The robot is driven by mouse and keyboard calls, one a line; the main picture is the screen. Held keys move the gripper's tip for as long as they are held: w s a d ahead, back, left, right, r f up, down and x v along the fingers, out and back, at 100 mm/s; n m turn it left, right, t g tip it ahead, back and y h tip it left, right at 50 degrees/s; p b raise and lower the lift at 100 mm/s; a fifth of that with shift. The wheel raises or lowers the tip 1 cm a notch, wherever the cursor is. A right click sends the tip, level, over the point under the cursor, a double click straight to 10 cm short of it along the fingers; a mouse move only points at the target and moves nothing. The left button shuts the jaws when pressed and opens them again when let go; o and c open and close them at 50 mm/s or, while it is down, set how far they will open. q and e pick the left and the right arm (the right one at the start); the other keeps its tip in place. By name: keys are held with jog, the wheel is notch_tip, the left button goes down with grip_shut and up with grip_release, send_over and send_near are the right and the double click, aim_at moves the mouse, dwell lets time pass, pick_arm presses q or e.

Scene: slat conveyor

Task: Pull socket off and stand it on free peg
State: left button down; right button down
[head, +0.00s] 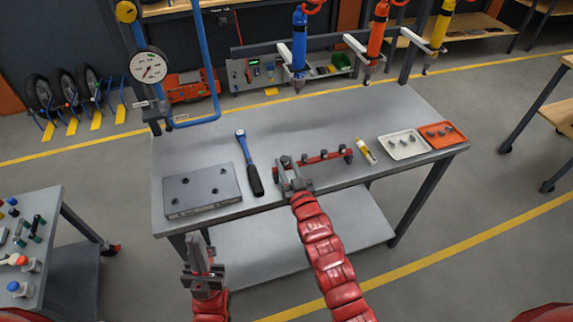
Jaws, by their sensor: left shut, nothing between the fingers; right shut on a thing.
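A red socket rail (318,159) with several dark sockets lies near the front middle of the workbench. My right gripper (287,168) is at the rail's left end, shut on a dark socket there. The gripper hides much of that socket, so I cannot tell whether it is still seated on its peg. My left gripper (205,250) is shut and empty, in front of the bench's front edge at the left. I cannot make out which peg on the rail is free.
A ratchet (248,160) lies left of the rail, beside a grey plate (203,191) with several dark studs. A yellow tube (365,151), a white tray (404,156) and an orange tray (456,146) are right. Coloured tools hang above. The bench's back middle is clear.

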jog(key=shift+f+b, duration=0.45)
jog(key=shift+f, duration=0.1)
jog(key=c, duration=0.5)
grip_release()
jog(key=shift+s, duration=0.1)
jog(key=b+v, duration=0.4)
jog(key=v, duration=1.3)
jog(key=shift+b, duration=0.3)
jog(key=shift+d+r, duration=0.1)
